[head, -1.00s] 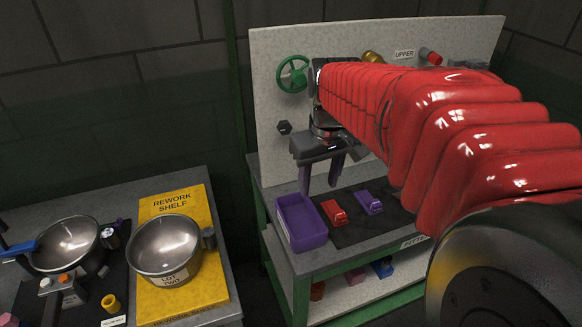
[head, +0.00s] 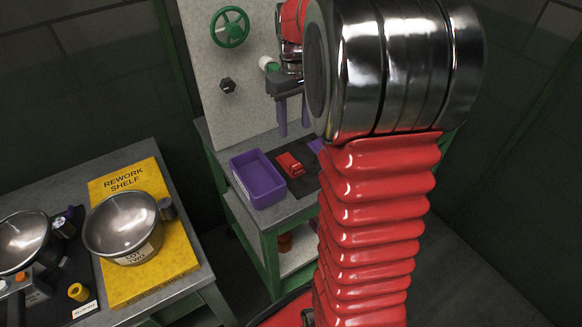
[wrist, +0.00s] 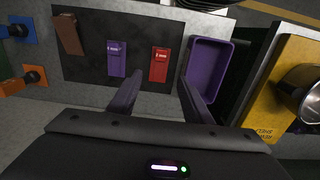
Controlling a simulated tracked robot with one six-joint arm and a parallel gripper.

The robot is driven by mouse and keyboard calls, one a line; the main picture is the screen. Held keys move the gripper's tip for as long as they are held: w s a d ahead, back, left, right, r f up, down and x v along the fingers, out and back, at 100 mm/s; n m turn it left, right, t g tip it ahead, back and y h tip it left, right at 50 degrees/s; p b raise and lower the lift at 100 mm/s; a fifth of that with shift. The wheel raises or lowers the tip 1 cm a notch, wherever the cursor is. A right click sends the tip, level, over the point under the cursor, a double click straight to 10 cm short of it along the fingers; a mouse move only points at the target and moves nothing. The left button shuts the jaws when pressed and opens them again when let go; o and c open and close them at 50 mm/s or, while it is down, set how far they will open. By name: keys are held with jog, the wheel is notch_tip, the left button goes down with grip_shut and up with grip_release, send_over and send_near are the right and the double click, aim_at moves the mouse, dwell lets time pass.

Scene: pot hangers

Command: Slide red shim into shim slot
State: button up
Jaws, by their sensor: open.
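The red shim (head: 289,164) lies on the dark mat beside the purple tray, and it also shows in the wrist view (wrist: 159,65). My gripper (head: 295,127) is above the bench, pointing down, with its two purple fingers apart and nothing between them. In the wrist view the fingers (wrist: 160,82) straddle the line to the red shim, which appears just beyond the tips and apart from them. A purple shim (wrist: 116,60) lies beside the red one; my arm mostly hides it in the head view. I cannot make out the shim slot.
The purple tray (head: 257,180) stands at the bench's left end. A green valve wheel (head: 230,27) and a dark hex knob (head: 227,86) are on the upright panel. A brown piece (wrist: 68,33) is on the mat. A pot (head: 122,228) sits on the yellow rework shelf (head: 150,280).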

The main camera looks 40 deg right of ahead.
send_over(295, 164)
jog(key=f, duration=0.8)
jog(key=shift+w+f, duration=0.25)
jog(key=shift+w, duration=0.05)
jog(key=shift+f, duration=0.1)
jog(key=shift+s+f, duration=0.2)
jog(key=shift+f, duration=2.3)
jog(key=shift+c, duration=0.4)
jog(key=c, duration=1.1)
